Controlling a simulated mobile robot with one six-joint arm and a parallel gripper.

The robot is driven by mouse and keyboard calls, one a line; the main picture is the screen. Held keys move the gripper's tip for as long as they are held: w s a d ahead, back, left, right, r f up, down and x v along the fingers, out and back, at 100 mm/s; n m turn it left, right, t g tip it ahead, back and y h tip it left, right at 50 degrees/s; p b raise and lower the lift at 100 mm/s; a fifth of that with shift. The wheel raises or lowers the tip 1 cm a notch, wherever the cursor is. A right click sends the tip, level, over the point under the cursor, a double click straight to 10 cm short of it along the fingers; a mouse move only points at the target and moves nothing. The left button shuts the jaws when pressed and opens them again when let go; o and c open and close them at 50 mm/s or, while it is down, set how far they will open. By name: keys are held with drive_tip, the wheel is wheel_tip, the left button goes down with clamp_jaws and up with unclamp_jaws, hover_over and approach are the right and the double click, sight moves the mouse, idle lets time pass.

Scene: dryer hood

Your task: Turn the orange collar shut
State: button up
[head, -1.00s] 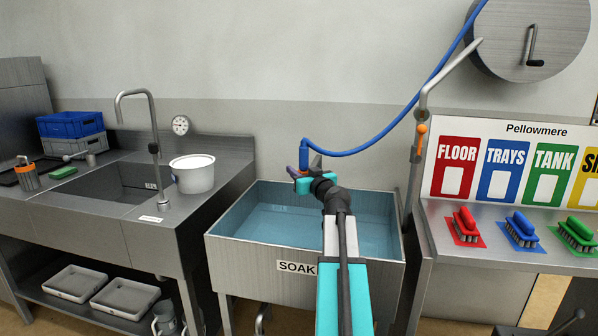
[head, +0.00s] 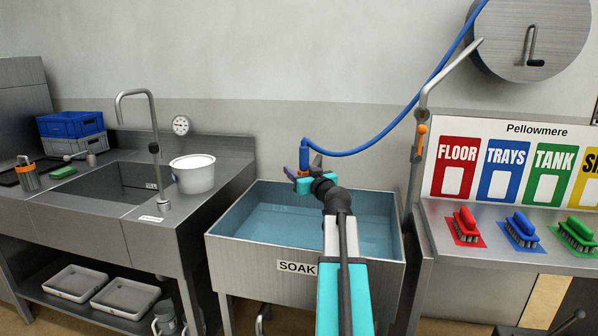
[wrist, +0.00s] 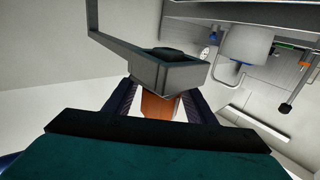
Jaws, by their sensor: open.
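The orange collar (wrist: 157,107) shows in the wrist view between the two dark fingers of my gripper (wrist: 160,92). The fingers stand open on either side of it; whether either touches it I cannot tell. A grey block with a bent bar (wrist: 165,72) sits just beyond the collar and hides part of it. In the head view my gripper (head: 303,176) is at the lower end of the blue hose (head: 375,147), above the soak sink. The collar is too small and covered to make out clearly there.
The soak sink (head: 305,289) holds blue water below my gripper. A metal pipe with an orange lever (head: 421,130) stands to the right, beside a brush shelf (head: 500,257). A white pot (head: 193,174) stands on the left counter.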

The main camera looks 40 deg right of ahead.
drive_tip(key=b+v, duration=0.1)
drive_tip(key=v, duration=1.2)
drive_tip(key=shift+s+a, duration=0.2)
drive_tip(key=shift+s, duration=0.1)
idle(0.3)
